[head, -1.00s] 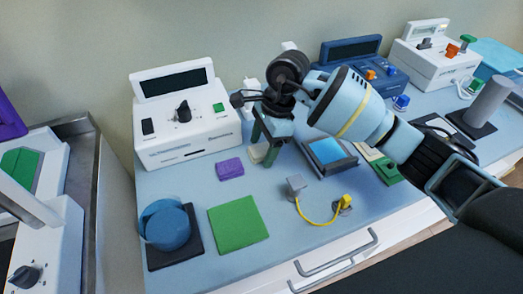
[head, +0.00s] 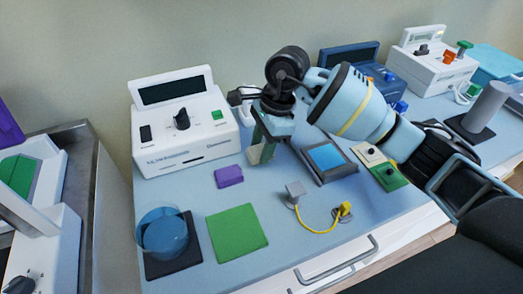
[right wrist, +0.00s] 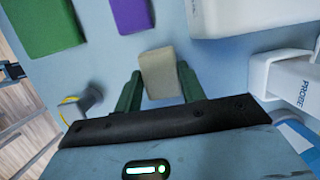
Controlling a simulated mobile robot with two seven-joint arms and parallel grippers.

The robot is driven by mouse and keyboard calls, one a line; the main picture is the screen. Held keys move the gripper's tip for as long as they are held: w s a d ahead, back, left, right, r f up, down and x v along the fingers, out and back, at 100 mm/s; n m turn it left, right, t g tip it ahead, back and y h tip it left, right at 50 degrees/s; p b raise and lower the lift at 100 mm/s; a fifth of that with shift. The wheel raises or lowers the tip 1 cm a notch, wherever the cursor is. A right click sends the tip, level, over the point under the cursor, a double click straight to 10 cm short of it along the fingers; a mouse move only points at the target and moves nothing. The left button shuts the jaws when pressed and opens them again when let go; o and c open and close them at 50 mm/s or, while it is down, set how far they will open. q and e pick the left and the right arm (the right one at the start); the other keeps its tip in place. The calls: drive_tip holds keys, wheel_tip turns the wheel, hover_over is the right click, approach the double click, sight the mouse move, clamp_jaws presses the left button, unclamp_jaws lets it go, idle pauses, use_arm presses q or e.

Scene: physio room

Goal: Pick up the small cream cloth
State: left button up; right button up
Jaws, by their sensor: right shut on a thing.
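The small cream cloth (head: 255,155) is between the green fingertips of my right gripper (head: 264,146), in front of the white device. In the right wrist view the cloth (right wrist: 160,70) is a pale block-like piece, with one green finger of the right gripper (right wrist: 160,88) against each side. The right gripper is shut on it. In the head view the fingers partly hide the cloth, and I cannot tell whether it is clear of the table. My left gripper is not in view.
A purple cloth (head: 229,176) and a green cloth (head: 237,232) lie to the left on the blue table. A blue round container (head: 165,232) stands on a dark mat. A framed blue pad (head: 327,157) and a yellow cable (head: 318,228) lie to the right.

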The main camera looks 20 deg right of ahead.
drive_tip(key=s+a+r, duration=0.1)
drive_tip(key=s+a, duration=0.1)
drive_tip(key=s, duration=0.3)
drive_tip(key=s+a+r, duration=0.1)
drive_tip(key=s+a, duration=0.1)
drive_tip(key=s, duration=0.2)
drive_tip(key=s+a+r+b, duration=0.1)
drive_tip(key=s+a, duration=0.1)
drive_tip(key=s, duration=0.3)
drive_tip(key=shift+s+a, duration=0.3)
drive_tip(key=shift+s, duration=0.05)
